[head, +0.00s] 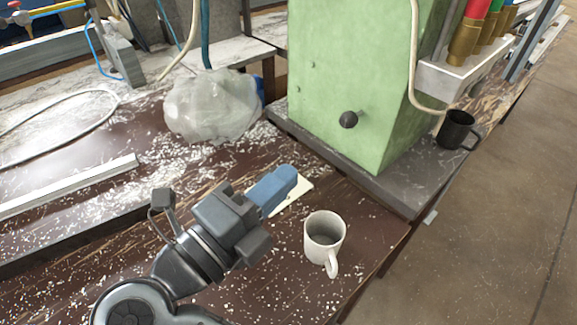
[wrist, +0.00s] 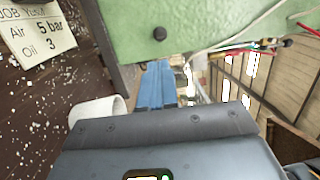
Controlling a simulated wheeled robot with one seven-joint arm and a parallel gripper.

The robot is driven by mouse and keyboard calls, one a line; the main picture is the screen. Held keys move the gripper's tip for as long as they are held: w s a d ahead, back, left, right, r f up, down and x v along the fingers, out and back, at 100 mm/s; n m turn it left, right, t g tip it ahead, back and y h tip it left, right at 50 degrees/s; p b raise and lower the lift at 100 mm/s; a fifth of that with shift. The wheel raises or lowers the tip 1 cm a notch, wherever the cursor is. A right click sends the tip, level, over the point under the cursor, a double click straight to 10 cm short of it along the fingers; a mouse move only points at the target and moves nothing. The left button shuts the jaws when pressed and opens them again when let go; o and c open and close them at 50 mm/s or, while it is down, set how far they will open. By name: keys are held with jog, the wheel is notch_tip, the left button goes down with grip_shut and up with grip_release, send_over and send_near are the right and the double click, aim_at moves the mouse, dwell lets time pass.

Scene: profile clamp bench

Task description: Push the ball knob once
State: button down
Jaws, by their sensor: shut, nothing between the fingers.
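The ball knob (head: 348,119) is a small dark ball on the front face of the green machine housing (head: 345,60). In the wrist view the knob (wrist: 160,33) shows dark and round against the green face, beyond the fingertips. My gripper (head: 287,176) has blue fingers, shut and empty. In the head view it is over the table, below and to the left of the knob, with a clear gap to it. In the wrist view my gripper (wrist: 155,70) points towards the green housing, its tips just below the knob in the picture.
A white mug (head: 324,240) stands right of my gripper on the chip-strewn table. A paper note (wrist: 38,30) lies under the gripper. A dark mug (head: 457,130) stands right of the housing. A clear plastic bag (head: 212,105) lies left of it. A hose (head: 413,60) hangs along the housing.

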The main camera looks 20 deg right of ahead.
aim_at(344, 124)
jog(key=p+x, duration=0.1)
jog(key=x, duration=1.1)
jog(key=shift+s, duration=0.1)
jog(key=shift+d, duration=0.1)
